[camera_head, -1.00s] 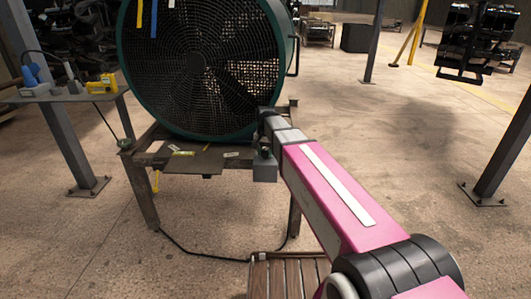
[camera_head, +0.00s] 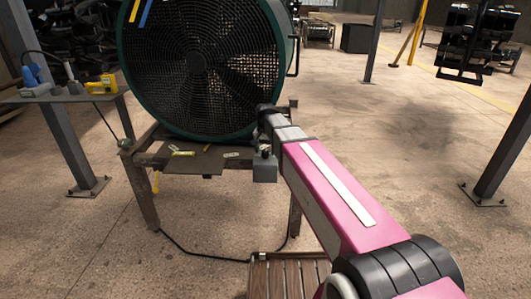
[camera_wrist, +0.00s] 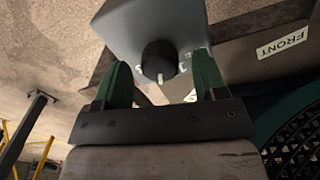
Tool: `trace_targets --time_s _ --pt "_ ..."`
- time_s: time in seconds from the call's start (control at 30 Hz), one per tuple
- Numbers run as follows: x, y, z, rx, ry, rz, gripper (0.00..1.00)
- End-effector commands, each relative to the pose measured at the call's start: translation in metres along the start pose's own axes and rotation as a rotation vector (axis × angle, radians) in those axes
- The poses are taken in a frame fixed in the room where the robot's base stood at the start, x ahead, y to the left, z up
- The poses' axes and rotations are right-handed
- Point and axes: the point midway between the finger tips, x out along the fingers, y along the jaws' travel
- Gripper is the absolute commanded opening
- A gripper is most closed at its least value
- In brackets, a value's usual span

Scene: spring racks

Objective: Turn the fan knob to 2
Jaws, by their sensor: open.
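The large green fan (camera_head: 196,62) stands on a metal frame. Its grey control box (camera_head: 265,170) hangs at the frame's right end, and the box (camera_wrist: 140,25) also fills the top of the wrist view. My gripper (camera_wrist: 161,72) is open, with one green finger on each side of the knob and gaps showing between. In the head view my gripper (camera_head: 266,135) is beside the box, and my wrist partly hides it.
A plate with labels (camera_head: 195,158) sits on the frame below the fan. A side table (camera_head: 65,95) with tools stands at left. A slatted wooden piece (camera_head: 285,275) lies low in front. A black cable (camera_head: 205,254) runs along the floor.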

Motion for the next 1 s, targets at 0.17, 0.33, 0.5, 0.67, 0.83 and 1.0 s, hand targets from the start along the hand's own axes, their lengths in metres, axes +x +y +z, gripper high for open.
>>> trace_targets --time_s 0.17,0.33,0.5,0.67,0.83,1.0 --pt "-0.030 0.000 0.000 0.000 0.002 -0.001 0.65" --pt "-0.058 0.000 0.000 0.000 0.003 -0.001 0.65" --pt "-0.080 0.000 0.000 0.000 0.002 -0.001 0.65" --pt "-0.092 0.000 0.000 0.000 0.001 -0.001 0.65" --pt "-0.095 0.000 0.000 0.000 0.000 0.000 0.65" --pt "-0.095 0.000 0.000 0.000 0.000 0.000 0.65"
